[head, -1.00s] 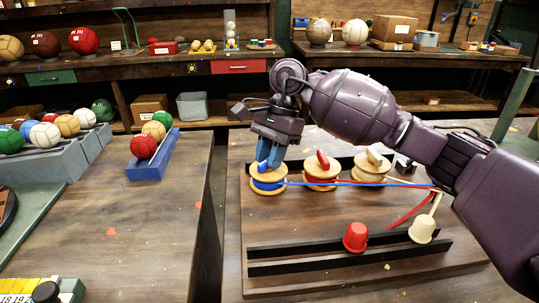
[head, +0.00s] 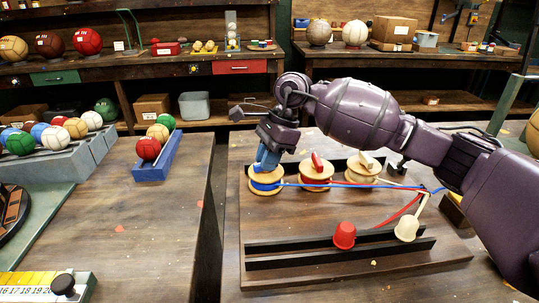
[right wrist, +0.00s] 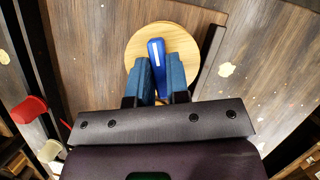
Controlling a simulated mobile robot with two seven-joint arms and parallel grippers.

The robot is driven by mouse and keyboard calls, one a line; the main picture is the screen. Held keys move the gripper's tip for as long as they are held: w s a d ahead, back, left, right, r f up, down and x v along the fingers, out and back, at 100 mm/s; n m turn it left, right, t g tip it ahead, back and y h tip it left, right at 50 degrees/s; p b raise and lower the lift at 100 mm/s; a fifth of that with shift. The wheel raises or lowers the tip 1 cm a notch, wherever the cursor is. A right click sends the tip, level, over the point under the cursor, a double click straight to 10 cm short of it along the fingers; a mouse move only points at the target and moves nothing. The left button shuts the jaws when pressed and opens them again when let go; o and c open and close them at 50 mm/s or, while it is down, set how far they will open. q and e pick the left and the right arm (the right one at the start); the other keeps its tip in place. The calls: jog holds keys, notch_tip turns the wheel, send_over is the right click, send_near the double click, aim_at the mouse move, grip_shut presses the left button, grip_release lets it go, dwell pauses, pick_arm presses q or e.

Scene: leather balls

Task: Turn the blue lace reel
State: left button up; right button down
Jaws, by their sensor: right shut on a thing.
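The blue lace reel (head: 265,190), a pale wooden spool wound with blue lace, stands at the left end of a row of three reels on a wooden board. My right gripper (head: 267,160) is above it, its blue fingers pointing down. In the right wrist view the fingers (right wrist: 158,78) are shut on the blue handle (right wrist: 156,48) on the reel's round wooden top (right wrist: 187,40). A blue lace (head: 335,185) runs right from the reel to a pale post (head: 423,203). My left gripper is not in view.
The red lace reel (head: 316,182) and the cream lace reel (head: 361,173) stand to the right. A red cup (head: 344,235) and a cream cup (head: 406,228) are by dark rails (head: 290,262) in front. A blue ball tray (head: 157,163) is on the left table.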

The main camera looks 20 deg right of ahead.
jog(key=m+p, duration=0.1)
jog(key=r+m+t+p, duration=0.1)
jog(key=shift+s+m, duration=0.1)
jog(key=shift+m, duration=0.3)
jog(key=m+t+p, duration=0.1)
jog(key=m+p, duration=0.1)
jog(key=shift+m, duration=0.4)
jog(key=shift+m+t+h+p, duration=0.4)
jog(key=shift+m+t+p, duration=0.1)
jog(key=shift+m+p, duration=0.35)
jog(key=shift+s+m+t+h+p, duration=0.1)
jog(key=shift+m+t+h+p, duration=0.25)
jog(key=shift+m+p, duration=0.85)
jog(key=shift+a+f+m+t+h+p, duration=0.1)
jog(key=shift+f+m+t+h+p, duration=0.15)
jog(key=shift+m+p, duration=0.65)
pick_arm(q)
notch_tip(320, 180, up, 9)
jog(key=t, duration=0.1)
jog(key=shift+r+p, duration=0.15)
jog(key=shift+p, duration=0.15)
pick_arm(e)
jog(key=shift+f+m, duration=0.1)
jog(key=shift+m, duration=0.55)
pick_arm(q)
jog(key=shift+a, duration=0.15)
pick_arm(e)
jog(key=shift+f, duration=0.1)
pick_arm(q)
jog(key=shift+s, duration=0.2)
